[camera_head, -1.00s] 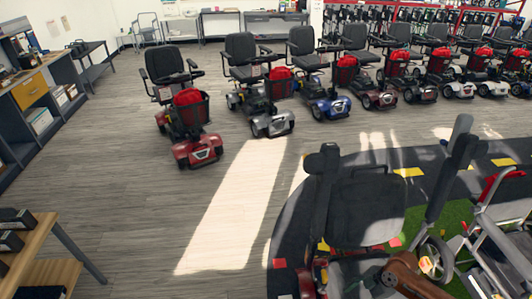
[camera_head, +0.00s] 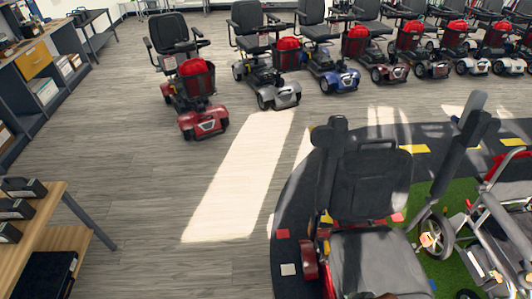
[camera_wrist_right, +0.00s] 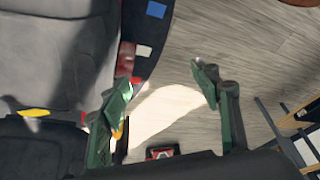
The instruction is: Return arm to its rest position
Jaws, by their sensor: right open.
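My right gripper (camera_wrist_right: 165,80) shows in the right wrist view with its two green-edged fingers spread wide apart. Nothing is between the fingers. A grey scooter seat (camera_wrist_right: 60,55) fills the left of that view, close beside the left finger. In the head view, a scooter with a dark seat (camera_head: 375,185) stands near at the lower right. My right gripper is not clearly visible in the head view. My left gripper is in neither current view.
A row of scooters, including a red one (camera_head: 200,95), stands across the back. A wooden shelf (camera_head: 40,215) with dark boxes is at lower left. A scooter or wheelchair frame (camera_head: 490,215) is at right. Sunlit floor (camera_head: 235,185) between is clear.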

